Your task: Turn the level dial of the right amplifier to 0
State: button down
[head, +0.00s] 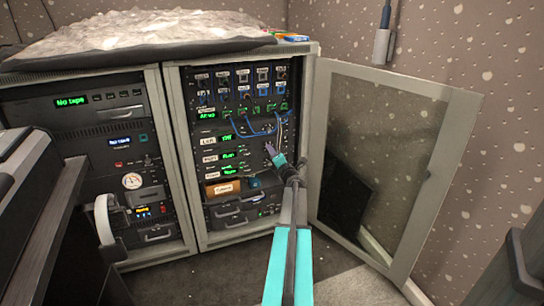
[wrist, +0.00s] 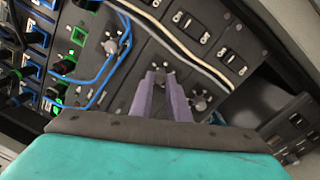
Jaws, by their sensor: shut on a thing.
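My gripper (head: 269,148) reaches into the right-hand open rack. In the wrist view its two purple fingers (wrist: 161,78) are closed around a small grey dial (wrist: 160,73) on a dark panel. The fingers hide its sides, and I cannot read its pointer or scale. In the head view an amplifier labelled Right (head: 210,158) with a green display (head: 228,155) sits between the one labelled Left (head: 209,141) and a third unit below. My fingers are at about the Right unit's height; the dial itself is hidden there.
Similar dials show on both sides of the held one in the wrist view, one (wrist: 112,44) to its left and one (wrist: 200,101) to its right. Blue patch cables (head: 255,131) and pale cables hang close by. The glass door (head: 395,150) stands open at the right.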

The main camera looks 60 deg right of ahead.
jog(key=shift+s+d+n, duration=0.1)
jog(key=shift+n, duration=0.4)
jog(key=c, duration=1.7)
grip_release()
jog(key=shift+p+v, duration=1.3)
jog(key=shift+v, duration=5.65)
